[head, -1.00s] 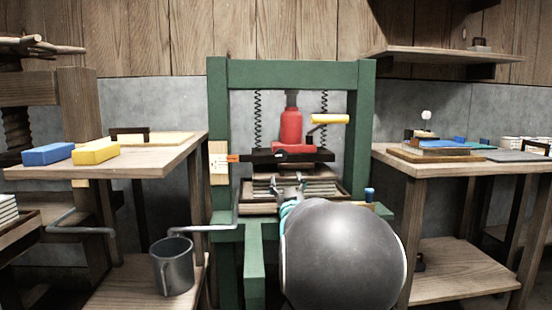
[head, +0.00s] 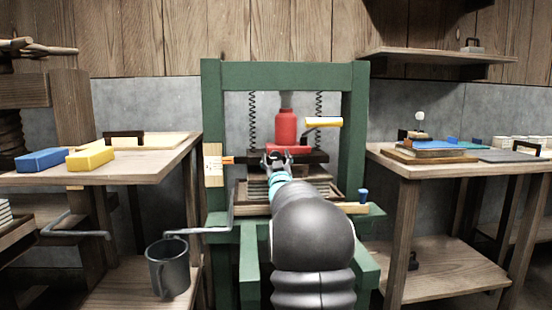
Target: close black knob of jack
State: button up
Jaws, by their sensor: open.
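The red jack (head: 286,128) stands upright in the green press frame (head: 285,74), between two hanging springs. A yellow handle (head: 323,122) sticks out to the right from the jack. My gripper (head: 277,158) is open at the foot of the jack, in front of the dark plate (head: 314,157) under it. I cannot make out the black knob; the gripper covers the front of the jack's base. Whether the fingers touch anything there I cannot tell.
A stack of sheets (head: 318,187) lies in the press below the dark plate. A bent crank (head: 200,231) sticks out left, near a grey mug (head: 168,267). Side tables hold blue and yellow blocks (head: 90,157) at left and boards (head: 432,155) at right.

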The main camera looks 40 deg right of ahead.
jog(key=c, duration=1.1)
jog(key=shift+c, duration=0.2)
